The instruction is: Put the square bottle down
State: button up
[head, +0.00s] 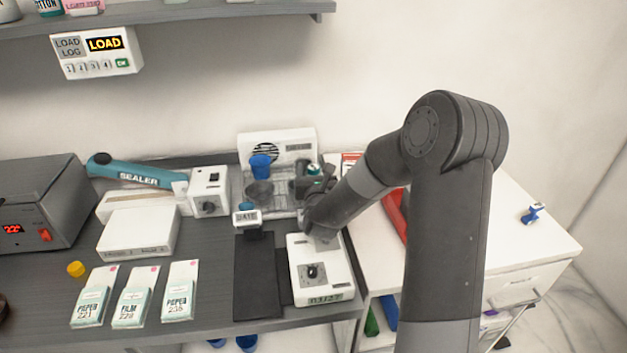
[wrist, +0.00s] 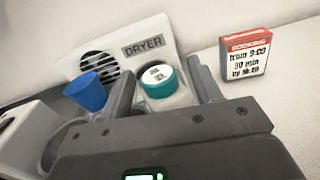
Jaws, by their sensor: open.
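The square bottle shows as a pale body with a round teal cap in the wrist view (wrist: 160,81), lettering on the cap's white top. In the head view its teal cap (head: 314,170) shows beside the right side of the dryer. My gripper (wrist: 163,85) is open, with one finger on each side of the bottle; the fingers look apart from the cap. In the head view my gripper (head: 311,186) hides most of the bottle. The bottle's base is hidden, so I cannot tell what it rests on.
The dryer (head: 277,146) stands at the wall with a rack (head: 284,201) in front. A blue cup (head: 260,166) is left of the bottle. A white instrument (head: 320,268) is below my gripper.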

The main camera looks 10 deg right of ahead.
jog(key=shift+w, duration=0.35)
jog(key=shift+c, duration=0.4)
jog(key=c, duration=1.1)
jog(key=shift+o, duration=0.2)
